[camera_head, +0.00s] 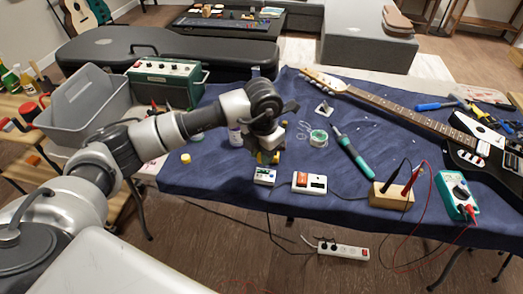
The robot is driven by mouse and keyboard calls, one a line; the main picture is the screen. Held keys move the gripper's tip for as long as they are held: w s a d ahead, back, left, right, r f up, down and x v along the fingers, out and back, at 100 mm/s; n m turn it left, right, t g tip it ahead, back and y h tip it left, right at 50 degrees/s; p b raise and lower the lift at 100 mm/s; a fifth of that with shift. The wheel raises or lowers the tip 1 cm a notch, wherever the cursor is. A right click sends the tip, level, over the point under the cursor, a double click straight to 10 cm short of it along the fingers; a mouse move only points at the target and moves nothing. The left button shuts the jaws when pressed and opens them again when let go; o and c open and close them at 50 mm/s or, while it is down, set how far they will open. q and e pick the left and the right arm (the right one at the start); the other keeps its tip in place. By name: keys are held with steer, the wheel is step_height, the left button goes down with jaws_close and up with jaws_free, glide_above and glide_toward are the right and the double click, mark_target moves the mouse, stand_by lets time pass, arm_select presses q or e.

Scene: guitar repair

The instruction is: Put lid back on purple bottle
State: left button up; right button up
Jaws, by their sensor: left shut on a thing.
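My left gripper (268,156) is low over the blue cloth near the table's front edge, fingers downward. It is shut on a small yellow thing (274,158), mostly hidden by the fingers; I cannot tell if it is a lid. A small pale bottle with a purplish tint (235,136) stands just left of the gripper, partly hidden by my left arm; its top is not clear. A separate small yellow round piece (186,158) lies on the cloth farther left. My right gripper is not in view.
A small box with green parts (264,176) and a white box (309,183) lie in front of the gripper. A teal-handled tool (352,154), a solder spool (318,138) and a guitar (430,122) lie right. A grey bin (87,118) and green amplifier (168,84) stand left.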

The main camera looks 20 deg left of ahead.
arm_select(q)
steer(key=shift+s+r+m, duration=0.1)
steer(key=shift+s+m, duration=0.25)
steer(key=shift+m, duration=0.65)
steer(key=s+d+m, duration=0.1)
steer(key=s+m, duration=0.5)
steer(key=m, duration=0.9)
steer(key=s+r+m, duration=0.1)
steer(key=s+m, duration=0.5)
steer(key=m, duration=0.9)
steer(key=shift+s+d+r, duration=0.25)
steer(key=shift+d, duration=0.1)
